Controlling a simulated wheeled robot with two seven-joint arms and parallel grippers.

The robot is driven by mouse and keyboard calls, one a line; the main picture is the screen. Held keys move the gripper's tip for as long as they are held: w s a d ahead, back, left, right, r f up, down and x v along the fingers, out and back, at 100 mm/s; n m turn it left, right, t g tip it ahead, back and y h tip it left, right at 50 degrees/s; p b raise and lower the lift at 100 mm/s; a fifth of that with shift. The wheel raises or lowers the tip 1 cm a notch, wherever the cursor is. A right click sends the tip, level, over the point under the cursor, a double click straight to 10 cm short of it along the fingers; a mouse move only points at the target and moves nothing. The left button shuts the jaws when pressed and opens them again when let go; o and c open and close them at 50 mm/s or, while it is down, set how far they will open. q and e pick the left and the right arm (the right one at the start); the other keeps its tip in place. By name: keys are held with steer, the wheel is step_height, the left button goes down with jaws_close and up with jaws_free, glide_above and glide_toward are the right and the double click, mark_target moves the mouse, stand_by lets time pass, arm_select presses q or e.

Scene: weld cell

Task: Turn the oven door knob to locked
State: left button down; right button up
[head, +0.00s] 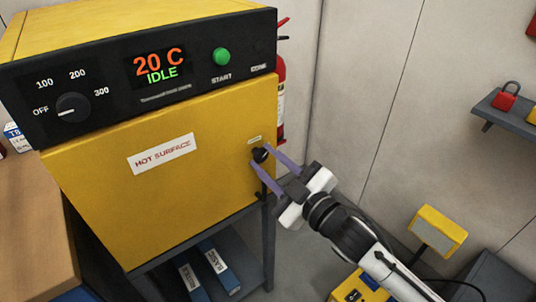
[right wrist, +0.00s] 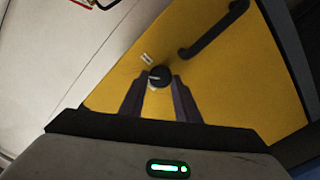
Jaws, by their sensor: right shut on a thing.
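The oven door knob (head: 260,155) is a small black round knob near the right edge of the yellow oven door (head: 200,205), under a small label. My right gripper (head: 265,158) reaches it from the lower right and is shut on it, one finger on each side. In the right wrist view the knob (right wrist: 159,76) sits between the fingertips of my right gripper (right wrist: 160,82). A light mark shows on the knob's face; the label lettering is too small to read. My left gripper is not in view.
A black door handle (right wrist: 214,32) stands out from the door near the knob. Above the door, the black panel has a dial (head: 72,108), a display (head: 158,66) reading 20 C IDLE and a green start button (head: 222,56). A red extinguisher (head: 281,90) stands behind the oven.

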steer(key=n+p, duration=0.1)
steer(key=n, duration=0.4)
steer(key=shift+n+p, duration=0.3)
steer(key=shift+p, duration=0.1)
steer(key=n+p, duration=0.1)
steer(key=n, duration=0.3)
steer(key=shift+a+f+n, duration=0.1)
steer(key=shift+f+n, duration=0.05)
steer(key=shift+n, duration=0.15)
steer(key=o, duration=1)
steer(key=shift+s, duration=0.1)
steer(key=b+v, duration=0.1)
steer(key=v, duration=0.9)
steer(key=shift+s, duration=0.1)
